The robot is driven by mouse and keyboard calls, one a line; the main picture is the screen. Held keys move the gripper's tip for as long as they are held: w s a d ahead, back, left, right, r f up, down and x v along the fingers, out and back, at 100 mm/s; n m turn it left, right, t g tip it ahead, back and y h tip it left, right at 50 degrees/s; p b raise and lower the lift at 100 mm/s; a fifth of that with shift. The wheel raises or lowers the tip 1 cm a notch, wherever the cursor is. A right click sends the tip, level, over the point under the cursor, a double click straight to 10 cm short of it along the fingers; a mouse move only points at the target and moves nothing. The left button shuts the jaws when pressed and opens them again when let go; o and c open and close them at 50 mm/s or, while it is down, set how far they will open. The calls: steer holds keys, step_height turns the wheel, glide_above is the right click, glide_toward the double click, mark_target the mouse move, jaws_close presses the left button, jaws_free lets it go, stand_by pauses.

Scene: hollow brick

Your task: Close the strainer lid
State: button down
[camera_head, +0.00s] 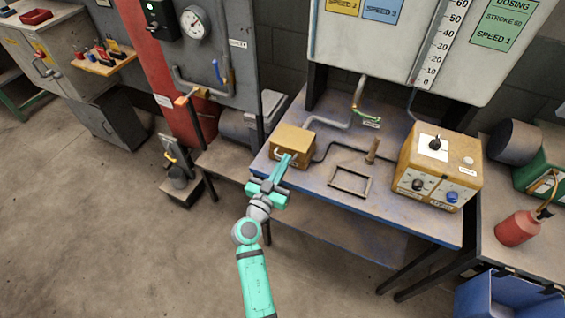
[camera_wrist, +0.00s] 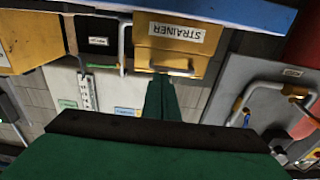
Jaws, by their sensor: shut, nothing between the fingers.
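The strainer is a yellow box (camera_head: 295,137) at the left end of the blue workbench, with a pale handle on its near side. In the wrist view the strainer (camera_wrist: 168,58) appears upside down, with a white STRAINER label (camera_wrist: 177,33) and a metal bar handle (camera_wrist: 172,71). I cannot tell how far its lid stands open. My gripper (camera_head: 286,160) is shut and empty, its fingers pointing at the strainer's near side by the handle. In the wrist view the shut fingertips (camera_wrist: 161,78) overlap the handle; contact is unclear.
The blue workbench (camera_head: 335,208) also bears an empty metal frame (camera_head: 350,182), a short upright post (camera_head: 372,151) and a yellow control box (camera_head: 437,165) at right. A pipe (camera_head: 352,107) rises behind the strainer. The floor left of my arm is clear.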

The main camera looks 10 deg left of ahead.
steer(key=shift+s+f, duration=0.2)
steer(key=shift+f, duration=0.85)
step_height(320, 180, up, 6)
steer(key=s+a+f, duration=0.2)
steer(key=s+f, duration=0.3)
steer(key=s, duration=0.4)
steer(key=shift+a, duration=0.15)
steer(key=shift+f, duration=0.1)
